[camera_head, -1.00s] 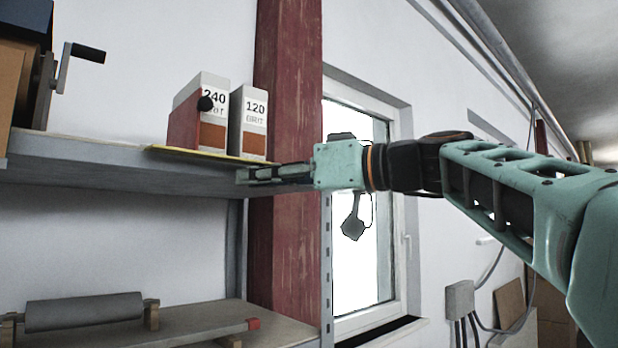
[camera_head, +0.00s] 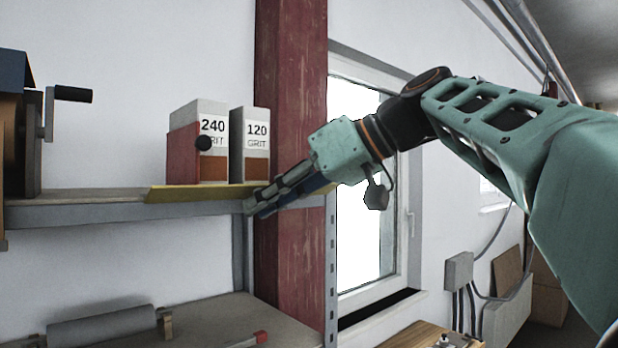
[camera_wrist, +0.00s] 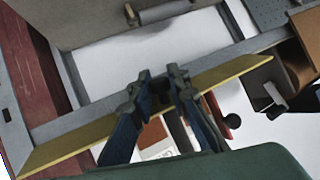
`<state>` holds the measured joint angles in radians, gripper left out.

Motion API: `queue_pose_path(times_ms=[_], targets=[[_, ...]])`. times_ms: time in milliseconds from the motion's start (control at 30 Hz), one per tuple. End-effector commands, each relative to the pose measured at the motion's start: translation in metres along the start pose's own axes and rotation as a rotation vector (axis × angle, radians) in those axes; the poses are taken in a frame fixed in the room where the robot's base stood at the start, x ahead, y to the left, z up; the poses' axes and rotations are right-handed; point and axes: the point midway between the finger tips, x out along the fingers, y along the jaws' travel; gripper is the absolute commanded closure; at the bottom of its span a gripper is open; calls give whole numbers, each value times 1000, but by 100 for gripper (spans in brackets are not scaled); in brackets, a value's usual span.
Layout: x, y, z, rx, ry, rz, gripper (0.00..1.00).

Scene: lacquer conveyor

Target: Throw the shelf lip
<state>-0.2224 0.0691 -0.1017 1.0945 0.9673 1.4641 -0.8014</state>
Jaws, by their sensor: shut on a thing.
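The shelf lip (camera_head: 190,193) is a long yellow strip along the front edge of the upper shelf, below the two grit boxes. In the wrist view the lip (camera_wrist: 235,73) runs slantwise across the picture, passing behind my fingers. My gripper (camera_head: 250,206) reaches down from the upper right to the lip's right part. In the wrist view the two fingertips of my gripper (camera_wrist: 160,82) sit at the strip and are shut on it. The fingers hide the stretch of lip they hold.
A 240 grit box (camera_head: 211,160) with a red side and black knob, and a 120 grit box (camera_head: 256,150), stand behind the lip. A cranked device (camera_head: 48,115) is at the left. A red post (camera_head: 290,100) and window (camera_head: 362,230) stand behind my gripper. A roller (camera_head: 100,327) lies below.

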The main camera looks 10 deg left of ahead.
Motion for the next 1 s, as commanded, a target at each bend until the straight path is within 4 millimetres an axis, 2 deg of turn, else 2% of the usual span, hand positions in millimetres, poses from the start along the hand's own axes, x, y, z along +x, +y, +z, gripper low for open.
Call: queue_pose_path(times_ms=[33,500,1000], targets=[[-3,-1,-6,6,-18,1,100],[-4,-1,-8,69,-170,1,100],[-6,-2,-11,104,-254,1,100]])
